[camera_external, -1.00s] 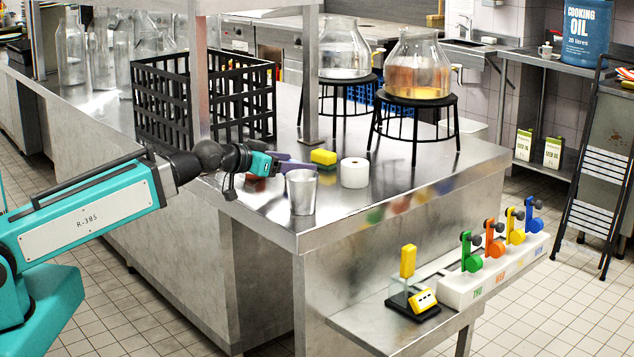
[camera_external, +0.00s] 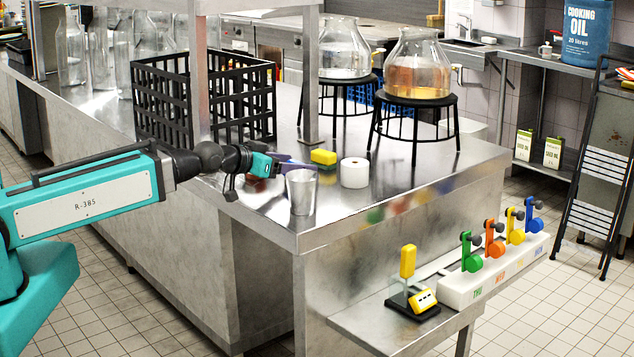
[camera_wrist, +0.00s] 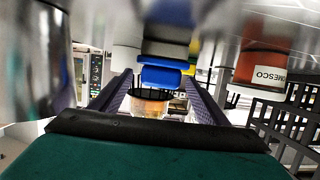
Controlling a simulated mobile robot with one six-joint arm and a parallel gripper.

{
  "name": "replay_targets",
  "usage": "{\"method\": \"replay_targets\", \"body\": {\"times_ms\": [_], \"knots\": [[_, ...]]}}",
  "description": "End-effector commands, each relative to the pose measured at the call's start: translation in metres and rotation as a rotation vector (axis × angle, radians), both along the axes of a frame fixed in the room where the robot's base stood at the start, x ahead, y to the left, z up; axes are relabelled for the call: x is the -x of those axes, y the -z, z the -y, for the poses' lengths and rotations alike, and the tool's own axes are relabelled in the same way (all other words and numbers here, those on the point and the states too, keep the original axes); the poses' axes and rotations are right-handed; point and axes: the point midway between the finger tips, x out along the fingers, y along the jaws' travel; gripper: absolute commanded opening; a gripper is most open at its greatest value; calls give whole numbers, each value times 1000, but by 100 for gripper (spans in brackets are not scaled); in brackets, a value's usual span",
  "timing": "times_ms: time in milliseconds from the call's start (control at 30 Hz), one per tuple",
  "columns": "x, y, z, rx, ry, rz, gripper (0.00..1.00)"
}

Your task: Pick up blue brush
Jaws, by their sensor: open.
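A blue block-like part, which I take for the blue brush (camera_wrist: 160,76), shows in the wrist view straight ahead, in the gap between my finger ends. A grey and yellow part shows just above it. My gripper (camera_external: 300,165) is over the near end of the steel counter, behind the metal cup. In the wrist view its two dark fingers stand apart at either side of the blue part, and I see no contact. In the external view the brush is mostly hidden by my gripper and cannot be made out clearly.
The metal cup (camera_external: 301,192) stands close to my fingers. A white roll (camera_external: 354,173) and yellow sponge (camera_external: 323,157) lie beyond. A black crate (camera_external: 160,108) stands behind; flasks sit on black stools (camera_external: 415,103).

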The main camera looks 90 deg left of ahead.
Motion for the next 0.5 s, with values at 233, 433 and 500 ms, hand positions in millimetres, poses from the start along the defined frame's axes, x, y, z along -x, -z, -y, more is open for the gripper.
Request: {"method": "replay_targets", "body": {"times_ms": [233,433,500], "knots": [[0,1,0,0,0,0,69],[-1,1,-1,1,0,-1,69],[-2,1,-2,1,0,-1,69]]}}
